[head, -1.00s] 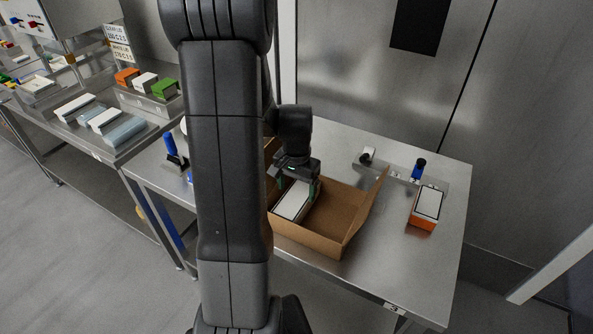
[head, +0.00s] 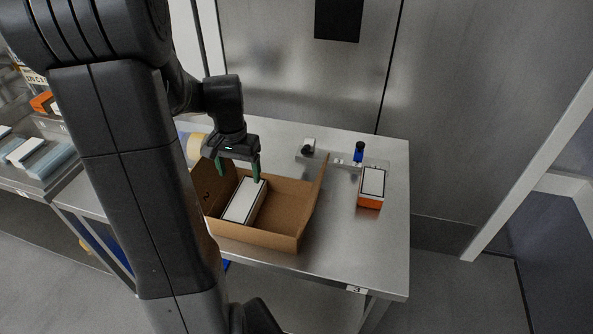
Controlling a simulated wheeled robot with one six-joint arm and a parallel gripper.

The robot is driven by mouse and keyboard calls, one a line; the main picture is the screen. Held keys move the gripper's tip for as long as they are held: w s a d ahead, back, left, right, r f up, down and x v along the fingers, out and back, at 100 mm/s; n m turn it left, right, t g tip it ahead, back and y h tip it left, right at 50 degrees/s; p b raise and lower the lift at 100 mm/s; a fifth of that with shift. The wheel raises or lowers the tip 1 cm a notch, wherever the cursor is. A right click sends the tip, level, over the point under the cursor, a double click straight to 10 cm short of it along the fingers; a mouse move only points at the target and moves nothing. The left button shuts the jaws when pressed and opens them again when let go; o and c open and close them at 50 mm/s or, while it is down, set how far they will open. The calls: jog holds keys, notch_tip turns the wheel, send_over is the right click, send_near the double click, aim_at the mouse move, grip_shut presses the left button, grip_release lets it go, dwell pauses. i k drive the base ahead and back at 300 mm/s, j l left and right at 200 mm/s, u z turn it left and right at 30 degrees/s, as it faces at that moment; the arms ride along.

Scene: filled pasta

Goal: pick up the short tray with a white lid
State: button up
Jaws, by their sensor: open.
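A white-lidded tray (head: 244,201) lies in the left part of an open cardboard box (head: 271,238). My gripper (head: 241,172) is open and empty, above the far end of this tray, with its green fingers pointing down. Another white-lidded tray, with an orange body (head: 370,202), stands on the right of the table. On the left bench, a tray with a white top (head: 24,150) sits beside a pale blue one (head: 50,163). I cannot tell from the lengths alone which one is the short tray.
The box stands on a steel table (head: 335,235), its flaps raised left and right. A blue-topped item (head: 359,151) and a small black-and-white item (head: 309,146) stand at the back. An orange tray (head: 42,102) is on the left bench. The table's front right is clear.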

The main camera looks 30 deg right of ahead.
aim_at(372, 187)
jog(key=k+j, duration=0.7)
jog(key=k, duration=0.15)
